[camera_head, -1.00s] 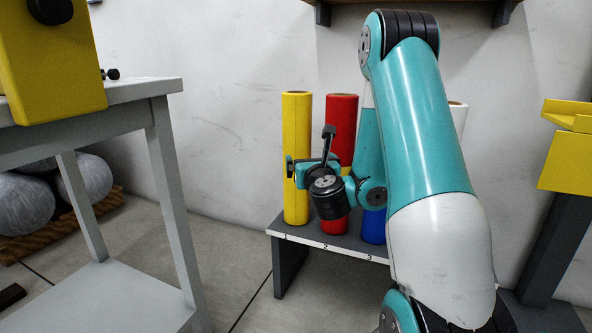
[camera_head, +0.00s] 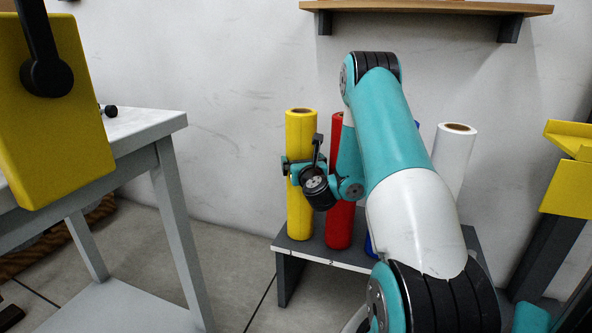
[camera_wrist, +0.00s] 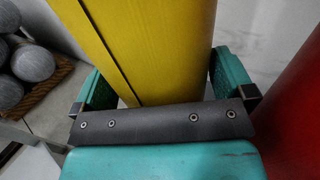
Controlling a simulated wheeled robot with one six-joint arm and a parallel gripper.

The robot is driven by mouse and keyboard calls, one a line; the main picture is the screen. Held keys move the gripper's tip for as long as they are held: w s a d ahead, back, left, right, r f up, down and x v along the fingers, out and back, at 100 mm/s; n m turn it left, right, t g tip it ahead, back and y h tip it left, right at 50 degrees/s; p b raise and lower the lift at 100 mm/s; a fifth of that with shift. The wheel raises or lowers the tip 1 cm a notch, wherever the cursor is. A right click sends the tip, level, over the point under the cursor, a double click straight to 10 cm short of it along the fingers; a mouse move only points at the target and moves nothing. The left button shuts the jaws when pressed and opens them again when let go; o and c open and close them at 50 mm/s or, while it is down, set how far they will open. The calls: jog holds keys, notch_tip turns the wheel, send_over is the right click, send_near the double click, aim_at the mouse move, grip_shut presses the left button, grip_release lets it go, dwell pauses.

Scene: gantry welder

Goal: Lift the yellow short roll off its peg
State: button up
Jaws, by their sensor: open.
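The yellow roll (camera_head: 300,215) stands upright at the left end of a low dark rack (camera_head: 330,258), left of a red roll (camera_head: 340,220). My gripper (camera_head: 300,168) is at the upper-middle part of the yellow roll, with its jaws open. In the wrist view the yellow roll (camera_wrist: 150,45) stands between the two teal fingers of my gripper (camera_wrist: 160,78), one on each side. Whether either finger touches it I cannot tell. The peg is hidden, and the roll's foot rests at the rack top.
The red roll also shows close on the right in the wrist view (camera_wrist: 295,120). A white roll (camera_head: 455,155) stands farther right; a blue roll is mostly hidden behind my arm. A grey table (camera_head: 150,135) is at left, a yellow-topped stand (camera_head: 570,170) at right, a wall shelf (camera_head: 420,10) above.

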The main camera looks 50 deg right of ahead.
jog(key=shift+w+d, duration=0.15)
jog(key=shift+w, duration=0.1)
jog(key=c, duration=1.5)
jog(key=shift+r, duration=0.2)
jog(key=shift+c, duration=0.2)
